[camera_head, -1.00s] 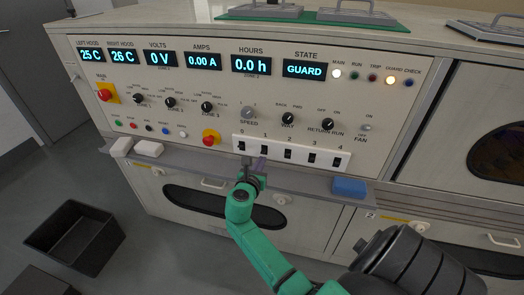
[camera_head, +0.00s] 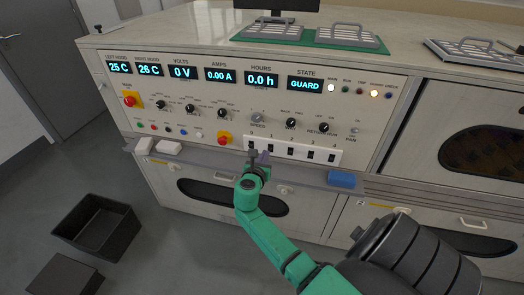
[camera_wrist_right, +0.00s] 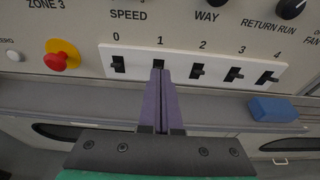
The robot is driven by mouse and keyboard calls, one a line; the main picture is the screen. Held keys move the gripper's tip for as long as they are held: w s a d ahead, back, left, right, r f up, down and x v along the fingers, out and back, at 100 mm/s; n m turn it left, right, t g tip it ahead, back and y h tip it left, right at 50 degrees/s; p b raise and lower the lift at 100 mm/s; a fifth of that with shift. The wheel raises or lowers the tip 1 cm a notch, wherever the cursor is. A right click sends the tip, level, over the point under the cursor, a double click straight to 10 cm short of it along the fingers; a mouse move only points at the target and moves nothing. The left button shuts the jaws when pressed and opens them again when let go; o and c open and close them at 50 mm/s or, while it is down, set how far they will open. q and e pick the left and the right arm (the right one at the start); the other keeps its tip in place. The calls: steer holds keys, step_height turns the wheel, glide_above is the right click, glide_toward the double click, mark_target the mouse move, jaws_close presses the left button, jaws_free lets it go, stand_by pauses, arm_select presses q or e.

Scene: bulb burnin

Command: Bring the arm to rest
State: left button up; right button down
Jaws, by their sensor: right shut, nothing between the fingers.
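My right arm (camera_head: 274,241) is green and reaches up from the lower right to the front of the control panel (camera_head: 205,108). My right gripper (camera_head: 259,158) is shut and empty, just in front of the white strip of numbered switches (camera_head: 292,149). In the right wrist view its two purple fingers (camera_wrist_right: 159,98) lie together, with their tips at the switch marked 1. I cannot tell whether the tips touch it. My left gripper is not in view.
A ledge (camera_head: 220,160) below the panel carries white blocks (camera_head: 168,147) and a blue block (camera_head: 341,179). Red knobs (camera_head: 225,138) stick out of the panel. The STATE display (camera_head: 305,85) reads GUARD. A black bin (camera_head: 98,226) stands on open floor at left.

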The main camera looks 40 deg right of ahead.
steer(key=s+a+f+m+g+y, duration=0.1)
steer(key=s+a+f+m+y, duration=0.3)
steer(key=f, duration=0.6)
steer(key=s+a+f+m+g+y, duration=0.2)
steer(key=s+f, duration=0.3)
steer(key=f, duration=0.5)
steer(key=s+a+f+m+g+y, duration=0.1)
steer(key=s+a+f+m+y, duration=0.3)
steer(key=f, duration=0.7)
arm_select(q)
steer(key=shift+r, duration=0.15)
arm_select(e)
steer(key=s+a+f+m+g, duration=0.1)
steer(key=s+f+m, duration=0.3)
steer(key=s, duration=0.5)
steer(key=s+a+f+m+g+y, duration=0.1)
steer(key=s+f+m, duration=0.3)
steer(key=s, duration=0.5)
steer(key=s+a+f+m+g+y, duration=0.1)
steer(key=s+a+f+m, duration=0.2)
steer(key=s, duration=0.5)
steer(key=shift+s+a+f+m+g, duration=0.2)
steer(key=shift+s+f+m+g, duration=0.2)
steer(key=shift+f+m, duration=0.3)
